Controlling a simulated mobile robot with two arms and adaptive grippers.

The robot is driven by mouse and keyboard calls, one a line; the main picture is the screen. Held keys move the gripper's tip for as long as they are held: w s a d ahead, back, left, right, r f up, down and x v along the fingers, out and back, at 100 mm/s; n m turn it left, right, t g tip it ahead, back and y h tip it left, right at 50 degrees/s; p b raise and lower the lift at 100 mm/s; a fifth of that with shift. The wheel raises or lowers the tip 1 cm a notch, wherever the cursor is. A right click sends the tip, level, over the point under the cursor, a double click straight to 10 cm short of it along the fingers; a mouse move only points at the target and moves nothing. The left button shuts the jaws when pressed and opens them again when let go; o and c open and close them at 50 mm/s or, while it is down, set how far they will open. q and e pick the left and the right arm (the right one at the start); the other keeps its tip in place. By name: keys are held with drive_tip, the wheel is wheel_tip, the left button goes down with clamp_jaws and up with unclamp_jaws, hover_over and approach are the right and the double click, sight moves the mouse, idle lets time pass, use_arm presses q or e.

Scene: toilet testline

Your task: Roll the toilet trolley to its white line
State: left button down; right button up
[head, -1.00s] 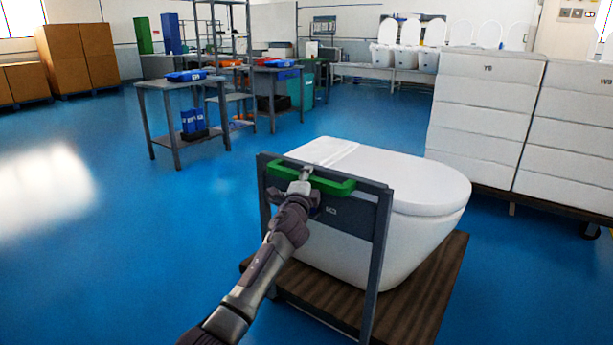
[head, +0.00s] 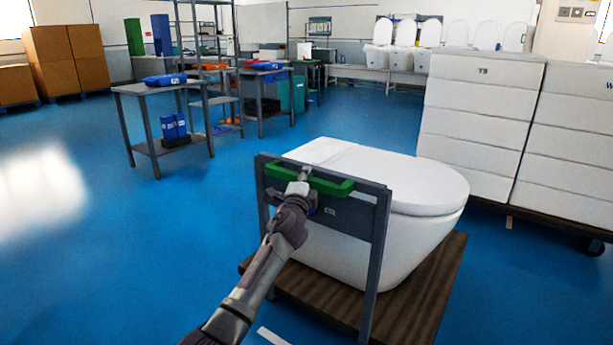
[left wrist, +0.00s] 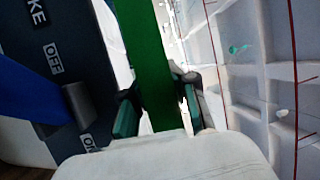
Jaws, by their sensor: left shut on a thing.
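The toilet trolley has a brown wooden deck (head: 425,290), a grey upright frame (head: 377,255) and a green handle bar (head: 330,186). A white toilet (head: 400,195) sits on the deck. My left gripper (head: 304,178) is shut on the green handle, left of its middle. The left wrist view shows its fingers (left wrist: 158,100) on both sides of the green bar (left wrist: 148,45), beside a dark panel (left wrist: 85,75) with a label reading "OFF". A short piece of white line (head: 271,336) shows on the floor at the bottom edge, left of the deck. My right gripper is out of view.
Stacked white boxes (head: 475,120) on a dark wheeled base stand close on the right. A grey table (head: 150,92) with blue bins stands at left. Blue floor is open ahead and left.

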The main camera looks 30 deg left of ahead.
use_arm(q)
drive_tip(key=shift+d+f, duration=0.4)
drive_tip(key=shift+f, duration=0.2)
drive_tip(key=c, duration=1)
unclamp_jaws()
drive_tip(key=shift+d+r, duration=0.1)
drive_tip(key=shift+c, duration=0.2)
drive_tip(key=shift+o, duration=0.6)
drive_tip(key=shift+w, duration=0.25)
drive_tip(key=shift+s+r, duration=0.15)
drive_tip(key=shift+r, duration=0.05)
drive_tip(key=shift+s, duration=0.2)
drive_tip(key=v, duration=1.1)
drive_tip(key=shift+s, duration=0.25)
drive_tip(key=shift+f, duration=0.15)
